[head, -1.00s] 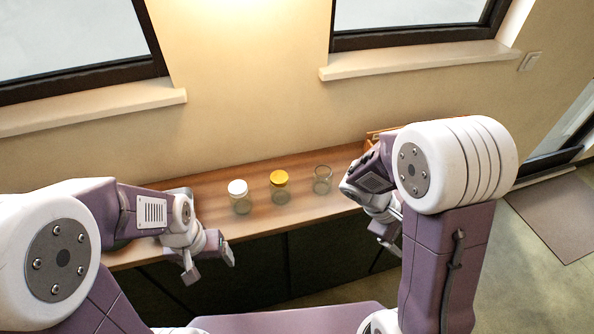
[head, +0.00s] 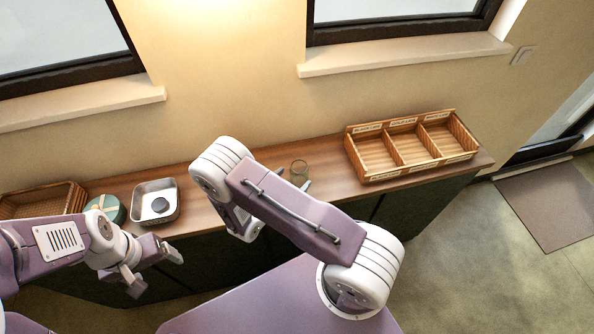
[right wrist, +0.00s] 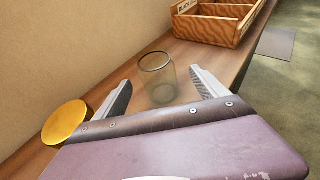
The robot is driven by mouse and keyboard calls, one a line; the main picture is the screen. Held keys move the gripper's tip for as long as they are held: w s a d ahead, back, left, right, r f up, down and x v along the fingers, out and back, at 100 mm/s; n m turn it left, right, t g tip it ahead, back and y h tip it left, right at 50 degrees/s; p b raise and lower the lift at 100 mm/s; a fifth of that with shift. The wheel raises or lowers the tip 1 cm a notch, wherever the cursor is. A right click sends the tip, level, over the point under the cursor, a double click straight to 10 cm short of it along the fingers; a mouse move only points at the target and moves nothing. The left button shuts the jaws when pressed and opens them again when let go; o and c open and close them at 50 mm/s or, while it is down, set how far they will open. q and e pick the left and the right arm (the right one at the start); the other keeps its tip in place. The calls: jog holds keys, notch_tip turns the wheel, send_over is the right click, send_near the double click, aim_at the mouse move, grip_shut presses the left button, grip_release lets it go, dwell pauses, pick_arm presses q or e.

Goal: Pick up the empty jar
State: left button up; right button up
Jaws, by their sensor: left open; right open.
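The empty jar (head: 299,167) is clear glass with no lid and stands upright on the wooden counter. It also shows in the right wrist view (right wrist: 157,80). My right gripper (head: 293,179) is open at the jar, with one finger on each side of it. The right wrist view shows gaps between the jar and both fingers (right wrist: 162,84); nothing is gripped. My left gripper (head: 158,274) is open and empty, in front of the counter at the left.
A three-compartment wooden box (head: 364,159) sits right of the empty jar. A metal tray (head: 138,214), green round box (head: 112,211) and wicker basket (head: 68,196) stand left.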

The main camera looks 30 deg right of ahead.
aim_at(304, 166)
jog(key=p+x, duration=0.1)
jog(key=x, duration=0.2)
jog(key=shift+w+d, duration=0.15)
jog(key=shift+d, duration=0.2)
jog(key=shift+d+f, duration=0.1)
jog(key=shift+f, duration=0.1)
jog(key=shift+w+d+p, duration=0.2)
jog(key=shift+p, duration=0.1)
jog(key=p+x, duration=0.1)
jog(key=x, duration=0.3)
jog(key=shift+w+a+p, duration=0.2)
jog(key=shift+p, duration=0.15)
jog(key=shift+w+d+f, duration=0.2)
jog(key=shift+d+f, duration=0.05)
jog(key=shift+d, duration=0.1)
jog(key=shift+a+r, duration=0.1)
jog(key=shift+a, duration=0.05)
jog(key=c, duration=1.6)
